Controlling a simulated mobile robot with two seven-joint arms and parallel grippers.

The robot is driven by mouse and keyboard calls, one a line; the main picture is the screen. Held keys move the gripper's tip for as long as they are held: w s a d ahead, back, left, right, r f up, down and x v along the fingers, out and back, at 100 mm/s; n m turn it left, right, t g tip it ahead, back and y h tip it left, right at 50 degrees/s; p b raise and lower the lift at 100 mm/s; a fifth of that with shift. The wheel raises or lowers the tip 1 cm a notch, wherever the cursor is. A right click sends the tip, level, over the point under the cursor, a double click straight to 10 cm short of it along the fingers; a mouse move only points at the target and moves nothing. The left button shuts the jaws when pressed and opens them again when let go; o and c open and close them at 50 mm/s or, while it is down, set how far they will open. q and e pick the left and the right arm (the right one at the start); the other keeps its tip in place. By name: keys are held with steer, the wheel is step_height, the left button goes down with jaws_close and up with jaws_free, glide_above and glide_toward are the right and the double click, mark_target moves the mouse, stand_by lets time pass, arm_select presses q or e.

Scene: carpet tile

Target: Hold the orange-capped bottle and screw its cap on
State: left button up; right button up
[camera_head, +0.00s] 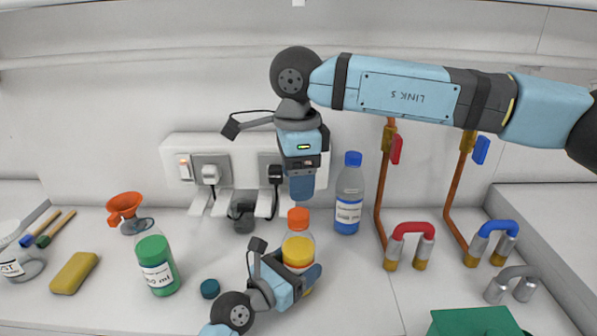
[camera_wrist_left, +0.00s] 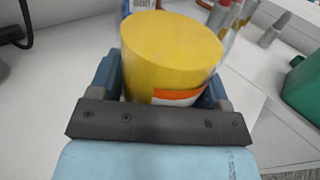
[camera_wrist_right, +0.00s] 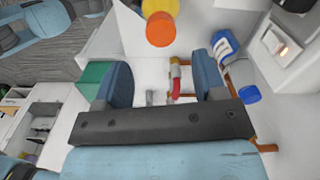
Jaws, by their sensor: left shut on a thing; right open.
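The orange-capped bottle (camera_head: 297,252) stands upright with yellow contents in its clear body. Its orange cap (camera_head: 298,215) sits at the top; I cannot tell how tightly it is seated. My left gripper (camera_head: 288,268) is shut around the bottle's body. In the left wrist view the yellow contents (camera_wrist_left: 172,45) fill the space between the fingers, and the cap is not seen there. My right gripper (camera_head: 301,194) points down just above the cap, open and empty. In the right wrist view the orange cap (camera_wrist_right: 162,30) shows beyond the fingertips, apart from them.
A blue-capped bottle (camera_head: 348,200) stands close behind on the right. A green-capped bottle (camera_head: 157,265) and a loose dark blue cap (camera_head: 210,289) are left. A power strip (camera_head: 230,165) with plugs is on the wall. Pipes and red (camera_head: 409,240) and blue (camera_head: 492,240) handles are right.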

mark_target(299, 213)
steer(key=n, duration=0.6)
steer(key=shift+d+r+n, duration=0.1)
steer(key=shift+r+n, duration=0.1)
steer(key=shift+n, duration=0.2)
steer(key=shift+f, duration=4)
steer(key=c, duration=1)
steer(key=m, duration=0.6)
steer(key=shift+m, duration=0.4)
steer(key=m, duration=0.7)
steer(key=shift+m, duration=0.3)
steer(key=o, duration=1.1)
